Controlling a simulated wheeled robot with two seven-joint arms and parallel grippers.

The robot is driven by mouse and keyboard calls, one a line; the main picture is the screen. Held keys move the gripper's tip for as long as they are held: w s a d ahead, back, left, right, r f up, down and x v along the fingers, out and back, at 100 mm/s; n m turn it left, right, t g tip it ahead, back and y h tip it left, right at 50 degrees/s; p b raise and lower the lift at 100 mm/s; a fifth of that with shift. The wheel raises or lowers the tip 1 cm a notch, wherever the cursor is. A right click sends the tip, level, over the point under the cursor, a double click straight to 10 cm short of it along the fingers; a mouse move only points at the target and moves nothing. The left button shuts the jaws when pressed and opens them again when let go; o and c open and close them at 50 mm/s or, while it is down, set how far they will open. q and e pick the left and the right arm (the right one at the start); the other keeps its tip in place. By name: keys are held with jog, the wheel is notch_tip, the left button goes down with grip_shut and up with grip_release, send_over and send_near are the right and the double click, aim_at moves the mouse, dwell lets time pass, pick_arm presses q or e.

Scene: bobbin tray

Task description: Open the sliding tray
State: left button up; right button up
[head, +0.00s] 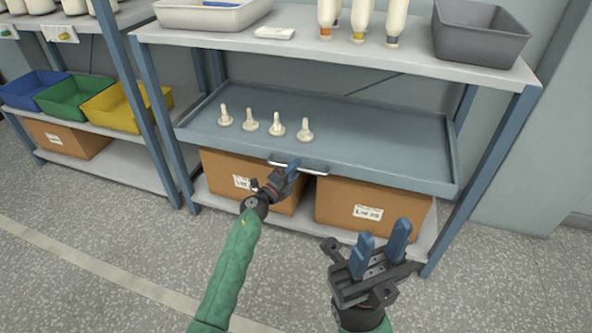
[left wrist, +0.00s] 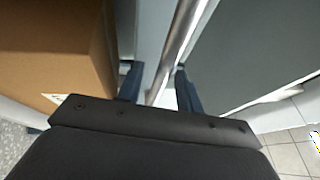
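The sliding tray (head: 345,125) is a blue-grey, low-walled tray under the shelf's top board. A light metal handle (head: 315,172) is on its front wall. Several cream bobbins (head: 277,125) stand upright on the tray. My left gripper (head: 291,170) is at the left part of the handle. In the left wrist view the handle bar (left wrist: 185,35) runs between the two blue fingers, with a gap beside it, so the gripper (left wrist: 158,83) looks open around it. My right gripper (head: 382,245) is open and empty, in front of the shelf's right side.
Cardboard boxes (head: 375,205) stand on the bottom board below the tray. A grey bin (head: 480,40), a white tray (head: 185,15) and several bobbins with coloured bases are on the top board. Coloured bins (head: 68,97) are on the left rack. The floor in front is clear.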

pick_arm(q)
jog(key=shift+w+d, duration=0.2)
grip_shut()
jog(key=shift+s, duration=0.1)
